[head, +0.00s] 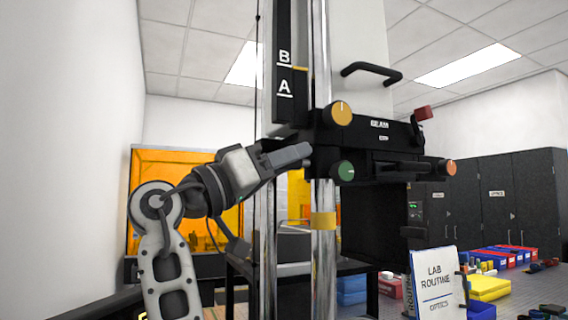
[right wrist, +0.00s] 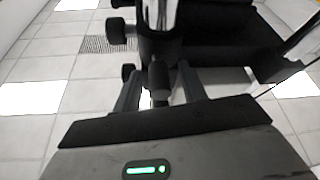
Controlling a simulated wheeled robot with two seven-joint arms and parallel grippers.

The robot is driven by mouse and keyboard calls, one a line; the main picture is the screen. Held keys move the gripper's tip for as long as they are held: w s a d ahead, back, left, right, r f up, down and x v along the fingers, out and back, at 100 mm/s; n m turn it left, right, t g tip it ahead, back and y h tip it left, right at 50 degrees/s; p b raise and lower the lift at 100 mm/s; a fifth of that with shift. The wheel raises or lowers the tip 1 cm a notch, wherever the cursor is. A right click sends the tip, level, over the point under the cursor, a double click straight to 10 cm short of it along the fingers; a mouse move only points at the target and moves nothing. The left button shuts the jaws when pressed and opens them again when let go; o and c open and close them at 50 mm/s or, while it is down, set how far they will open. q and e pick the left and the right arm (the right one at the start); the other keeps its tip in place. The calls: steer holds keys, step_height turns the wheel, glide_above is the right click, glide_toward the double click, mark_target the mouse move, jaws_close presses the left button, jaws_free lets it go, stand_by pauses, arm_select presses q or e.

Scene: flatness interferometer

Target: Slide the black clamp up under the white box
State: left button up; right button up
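The black clamp (head: 400,140), lettered BEAM, sits around the chrome post (head: 322,265), with a yellow knob (head: 341,113) and a green knob (head: 346,171) on its left end. Light gaps show beside that part, so the gripper looks open. Its contact is hard to see.
A black scale strip (head: 285,70) marked A and B stands left of the post, and a yellow band (head: 323,221) circles the post below the clamp. A lab routine booklet (head: 437,283), blue and yellow bins (head: 489,288) and black cabinets (head: 500,205) are at right.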

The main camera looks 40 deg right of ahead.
arm_select(q)
steer(key=f+b, duration=0.1)
steer(key=b, duration=0.2)
steer(key=shift+d+f, duration=0.1)
steer(key=shift+d, duration=0.1)
arm_select(e)
steer(key=v, duration=1.2)
arm_select(q)
steer(key=shift+f, duration=0.1)
arm_select(e)
steer(key=shift+s, duration=0.1)
